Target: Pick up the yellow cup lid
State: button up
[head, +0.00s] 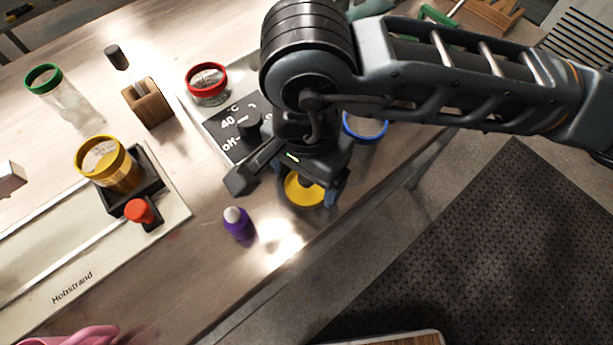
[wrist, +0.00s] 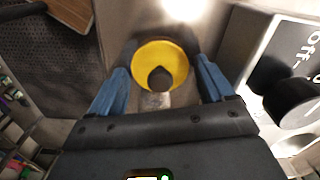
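The yellow cup lid (head: 302,190) is a round disc lying on the table near its front edge, below my gripper. My gripper (wrist: 160,80) is open, with one blue finger on either side of the lid. In the head view my gripper (head: 308,190) hangs over the lid and partly covers it. I cannot tell whether the fingers touch the rim.
A purple bottle (head: 238,224) stands to the left of the lid. A red-rimmed jar (head: 207,83), a blue-rimmed jar (head: 365,126) and a device with a black dial (wrist: 292,102) are close by. A yellow-rimmed cup (head: 118,168) stands in a black holder further left.

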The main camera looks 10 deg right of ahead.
jog(key=c, duration=0.7)
jog(key=shift+r, duration=0.1)
jog(key=shift+c, duration=0.2)
